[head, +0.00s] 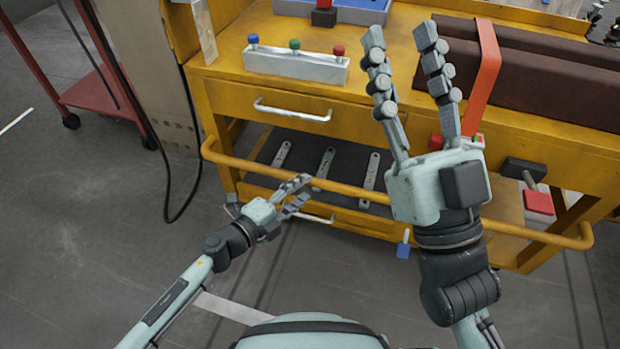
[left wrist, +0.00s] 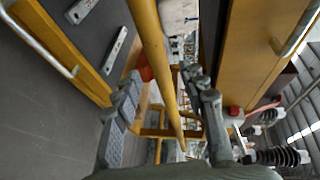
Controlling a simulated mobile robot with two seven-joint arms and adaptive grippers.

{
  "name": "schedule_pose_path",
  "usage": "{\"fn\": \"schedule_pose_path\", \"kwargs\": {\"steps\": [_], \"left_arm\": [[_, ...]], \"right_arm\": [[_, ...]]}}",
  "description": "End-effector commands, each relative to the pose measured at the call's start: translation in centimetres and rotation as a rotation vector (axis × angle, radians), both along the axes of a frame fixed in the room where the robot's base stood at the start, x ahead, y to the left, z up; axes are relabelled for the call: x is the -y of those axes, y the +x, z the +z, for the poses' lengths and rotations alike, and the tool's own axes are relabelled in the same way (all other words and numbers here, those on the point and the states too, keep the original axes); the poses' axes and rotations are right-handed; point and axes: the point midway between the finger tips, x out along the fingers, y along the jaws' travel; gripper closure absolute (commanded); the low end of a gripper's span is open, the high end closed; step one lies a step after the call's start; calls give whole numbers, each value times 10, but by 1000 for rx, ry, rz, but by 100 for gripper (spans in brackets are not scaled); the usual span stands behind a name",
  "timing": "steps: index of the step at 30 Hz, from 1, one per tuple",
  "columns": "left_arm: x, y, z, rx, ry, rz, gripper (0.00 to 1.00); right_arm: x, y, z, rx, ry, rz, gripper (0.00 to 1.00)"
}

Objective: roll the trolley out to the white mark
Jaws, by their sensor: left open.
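A yellow wheeled-looking unit (head: 375,100) with drawers and a yellow push bar (head: 400,205) stands ahead; a red trolley (head: 95,98) on casters stands at the left. I cannot tell which is the task's trolley. My left gripper (head: 300,194) is open at the left part of the bar. In the left wrist view the bar (left wrist: 157,60) runs between the two spread fingers; contact is not clear. My right gripper (head: 400,40) is open and empty, raised in front of the unit's top. White floor strips lie near my base (head: 230,308) and at the far left (head: 17,121).
A white block with blue, green and red knobs (head: 296,66) sits on the unit's top, beside dark brown beams (head: 545,75) with a red strap (head: 487,75). Several metal links lie on the dark lower tray (head: 305,160). A black cable (head: 190,185) hangs at left.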

Motion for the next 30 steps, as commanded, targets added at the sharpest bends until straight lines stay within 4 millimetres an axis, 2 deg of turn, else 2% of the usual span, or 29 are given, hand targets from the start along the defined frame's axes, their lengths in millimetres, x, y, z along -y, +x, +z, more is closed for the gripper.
{"fn": "schedule_pose_path", "kwargs": {"steps": [3,9,20,30], "left_arm": [[14,16,-4,0,-3,1,58],[28,33,-8,0,-2,2,58],[31,36,-9,-1,-2,4,59],[31,36,-9,-1,-2,4,100]], "right_arm": [[3,-4,3,44,14,-4,60],[7,-11,9,108,35,-9,60],[8,-13,12,126,40,-11,60],[8,-13,11,125,39,-10,60]]}}
